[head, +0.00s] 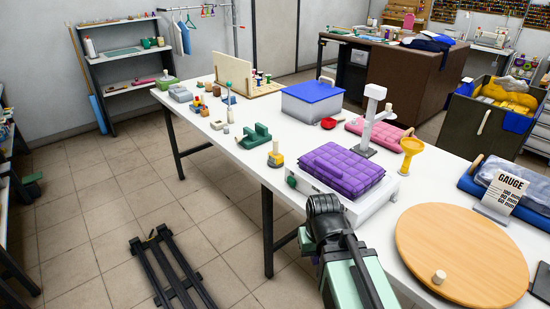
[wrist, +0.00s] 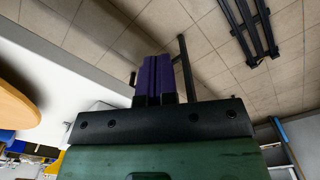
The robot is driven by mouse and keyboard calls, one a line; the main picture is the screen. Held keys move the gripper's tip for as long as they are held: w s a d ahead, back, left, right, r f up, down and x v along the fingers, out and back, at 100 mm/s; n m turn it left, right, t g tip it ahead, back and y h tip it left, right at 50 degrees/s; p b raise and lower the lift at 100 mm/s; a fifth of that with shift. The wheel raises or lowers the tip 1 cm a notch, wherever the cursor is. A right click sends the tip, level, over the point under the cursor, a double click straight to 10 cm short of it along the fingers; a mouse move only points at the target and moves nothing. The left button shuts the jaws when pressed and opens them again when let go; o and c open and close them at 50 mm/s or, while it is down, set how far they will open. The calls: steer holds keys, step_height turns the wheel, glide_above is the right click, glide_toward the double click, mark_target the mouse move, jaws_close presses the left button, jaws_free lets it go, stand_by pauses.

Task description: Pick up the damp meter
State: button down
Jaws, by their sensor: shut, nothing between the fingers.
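I cannot single out the damp meter for sure. A small yellow tool with a dark base and a light knob (head: 275,155) stands near the table's front edge in the head view, and it may be the damp meter. A green C-shaped thing (head: 257,134) lies behind it. My gripper shows in the wrist view with two purple fingers (wrist: 155,75) side by side, shut and empty. They point out over the tiled floor beside the table edge. In the head view my arm reaches up from the bottom in front of the table, and the fingertips are hidden.
A dark rail frame (head: 172,268) lies on the floor.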

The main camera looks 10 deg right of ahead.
steer(key=c, duration=0.8)
jaws_free()
steer(key=shift+f, duration=0.1)
